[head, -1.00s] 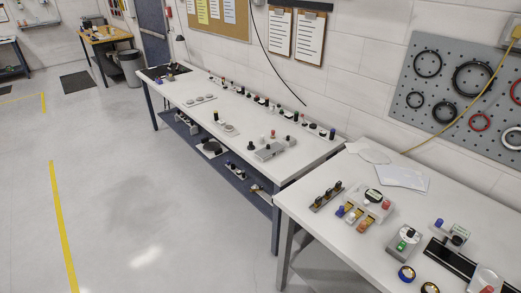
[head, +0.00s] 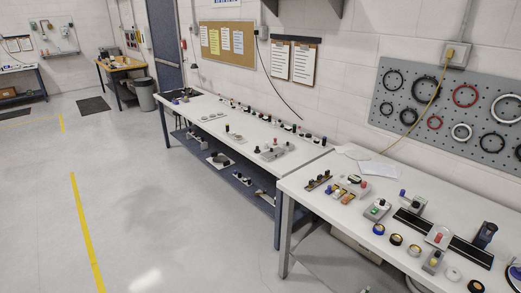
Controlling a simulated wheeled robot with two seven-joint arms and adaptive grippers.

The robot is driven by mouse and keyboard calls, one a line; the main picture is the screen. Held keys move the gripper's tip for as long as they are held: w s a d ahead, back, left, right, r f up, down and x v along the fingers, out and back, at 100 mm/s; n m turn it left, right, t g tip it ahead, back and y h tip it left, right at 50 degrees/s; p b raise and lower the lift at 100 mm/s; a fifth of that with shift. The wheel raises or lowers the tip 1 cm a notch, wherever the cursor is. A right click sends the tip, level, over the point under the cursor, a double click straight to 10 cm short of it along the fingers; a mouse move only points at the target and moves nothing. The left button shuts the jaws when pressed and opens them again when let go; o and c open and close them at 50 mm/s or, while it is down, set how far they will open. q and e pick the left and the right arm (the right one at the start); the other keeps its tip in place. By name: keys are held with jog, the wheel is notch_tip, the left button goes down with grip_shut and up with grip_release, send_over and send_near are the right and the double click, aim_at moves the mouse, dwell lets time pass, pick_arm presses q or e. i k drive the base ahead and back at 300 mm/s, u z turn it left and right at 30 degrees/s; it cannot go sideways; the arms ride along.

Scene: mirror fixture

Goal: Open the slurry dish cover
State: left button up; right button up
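I cannot tell which object is the slurry dish or its cover; the parts are too small. The near white bench (head: 325,205) at the right carries small fixtures and round pieces. Among them are a blue-rimmed ring (head: 378,229), a black ring (head: 396,240), a pale ring (head: 414,250) and a flat whitish round piece (head: 452,274). A box with a green button (head: 377,209) stands behind the rings. Neither of my grippers shows in the head view.
A long white bench (head: 235,150) with more small parts and a lower shelf continues toward the back left. A grey pegboard (head: 450,112) with rings hangs on the wall. Open floor (head: 150,200) with a yellow line (head: 85,232) lies left.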

aim_at(271, 153)
jog(key=u, duration=0.65)
jog(key=i, duration=0.65)
jog(key=u, duration=0.65)
jog(key=i, duration=0.65)
jog(key=z, duration=0.1)
